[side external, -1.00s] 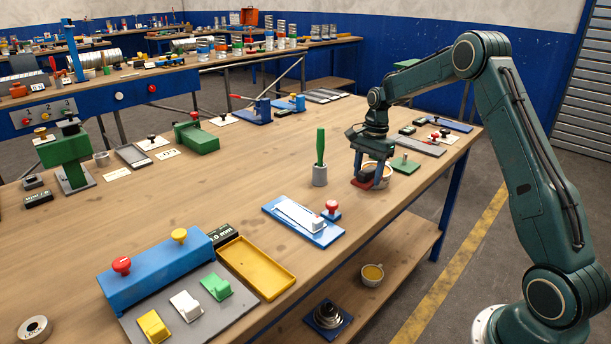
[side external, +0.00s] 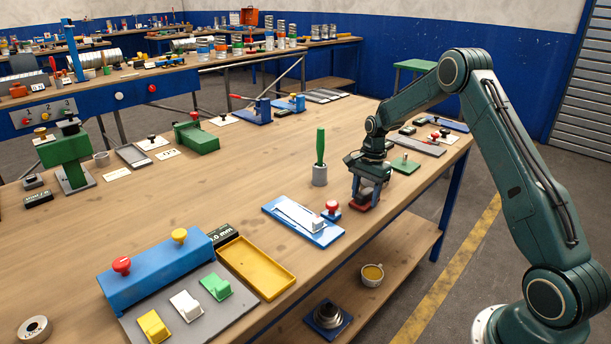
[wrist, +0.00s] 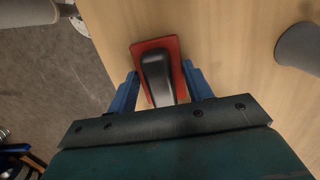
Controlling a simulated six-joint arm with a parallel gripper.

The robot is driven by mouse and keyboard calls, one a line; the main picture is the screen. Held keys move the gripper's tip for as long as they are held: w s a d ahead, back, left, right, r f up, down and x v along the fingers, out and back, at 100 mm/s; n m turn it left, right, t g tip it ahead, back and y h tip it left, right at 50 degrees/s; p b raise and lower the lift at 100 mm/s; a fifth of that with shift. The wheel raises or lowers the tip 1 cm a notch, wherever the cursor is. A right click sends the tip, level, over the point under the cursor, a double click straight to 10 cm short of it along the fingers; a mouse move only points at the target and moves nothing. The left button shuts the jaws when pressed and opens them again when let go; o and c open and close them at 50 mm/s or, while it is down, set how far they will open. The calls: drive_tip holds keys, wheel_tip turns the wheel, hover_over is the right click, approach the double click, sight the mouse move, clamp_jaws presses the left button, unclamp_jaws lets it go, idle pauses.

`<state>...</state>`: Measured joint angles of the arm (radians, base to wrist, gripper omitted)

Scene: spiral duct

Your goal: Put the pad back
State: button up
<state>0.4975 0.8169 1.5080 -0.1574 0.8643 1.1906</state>
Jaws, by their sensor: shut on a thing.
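The pad, a flat red plate with a dark rounded grip on top, is in the wrist view (wrist: 175,46) and the side view (side external: 356,205). My gripper (wrist: 158,88) has its blue fingers on both sides of the dark grip and is shut on it. In the side view my gripper (side external: 365,192) points down near the table's front edge, with the pad just beneath it. I cannot tell whether the pad touches the table or hangs slightly above it.
A grey holder (side external: 319,175) with a green-handled tool stands left of my gripper. A blue plate (side external: 275,208) and a red-knobbed blue block (side external: 331,214) lie nearer the camera. A yellow tray (side external: 257,267) is farther front. A green plate (side external: 405,166) lies behind right.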

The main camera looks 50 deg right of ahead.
sight(368, 190)
drive_tip(key=shift+f, duration=0.15)
drive_tip(key=o, duration=0.9)
drive_tip(key=shift+o, duration=0.2)
wheel_tip(368, 190, up, 12)
drive_tip(key=d, duration=0.1)
drive_tip(key=shift+d, duration=0.2)
idle(0.5)
